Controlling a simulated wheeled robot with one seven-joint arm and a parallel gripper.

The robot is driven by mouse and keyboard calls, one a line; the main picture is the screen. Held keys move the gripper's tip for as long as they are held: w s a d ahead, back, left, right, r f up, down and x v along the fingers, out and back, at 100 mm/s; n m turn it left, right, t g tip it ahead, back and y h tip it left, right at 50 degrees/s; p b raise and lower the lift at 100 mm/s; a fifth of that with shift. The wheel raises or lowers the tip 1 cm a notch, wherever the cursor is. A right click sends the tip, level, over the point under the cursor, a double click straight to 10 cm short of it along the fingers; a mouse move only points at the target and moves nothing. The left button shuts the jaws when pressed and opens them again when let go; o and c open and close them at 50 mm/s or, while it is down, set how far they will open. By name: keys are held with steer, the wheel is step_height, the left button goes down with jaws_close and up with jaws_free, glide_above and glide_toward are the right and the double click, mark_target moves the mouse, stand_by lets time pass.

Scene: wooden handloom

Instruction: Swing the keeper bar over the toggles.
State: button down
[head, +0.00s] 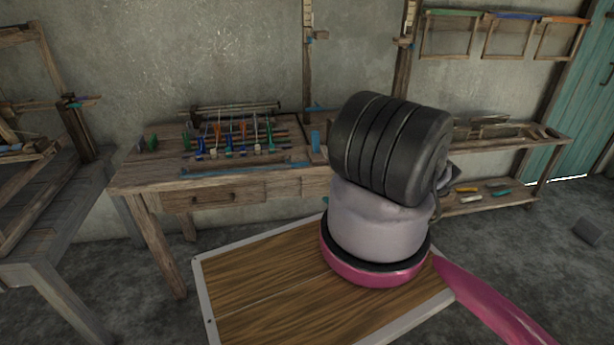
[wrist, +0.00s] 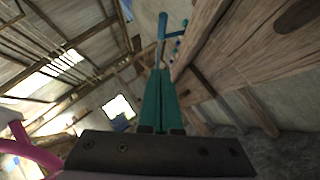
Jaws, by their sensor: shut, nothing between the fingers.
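A row of small coloured toggles (head: 228,150), blue, green and orange, stands in a rack on the wooden bench. A long blue bar (head: 240,169), which looks like the keeper bar, lies along the bench front, before the toggles and apart from them. In the wrist view my gripper (wrist: 160,72) has its two teal fingers together, with nothing between them. A blue rod-like part (wrist: 163,27) shows just beyond the fingertips; I cannot tell whether they touch it. In the head view my arm hides nearly all of the gripper.
The wooden bench (head: 150,180) has a drawer in front. A short blue block (head: 315,141) stands at its right part. A loom frame (head: 45,200) is at the left. A shelf (head: 500,200) with small tools is at the right.

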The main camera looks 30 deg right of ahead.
steer(key=shift+w+d+r+x, duration=0.1)
steer(key=shift+d+r+x, duration=0.25)
steer(key=shift+x, duration=1.8)
steer(key=shift+w+d+r+x, duration=0.15)
steer(key=shift+d+x, duration=0.25)
steer(key=shift+x, duration=1.75)
steer(key=shift+w+d+r+x, duration=0.1)
steer(key=shift+d+r+x, duration=0.3)
steer(key=shift+x, duration=1.75)
steer(key=shift+r+m+h, duration=0.25)
steer(key=shift+m+h, duration=0.45)
steer(key=shift+m, duration=0.2)
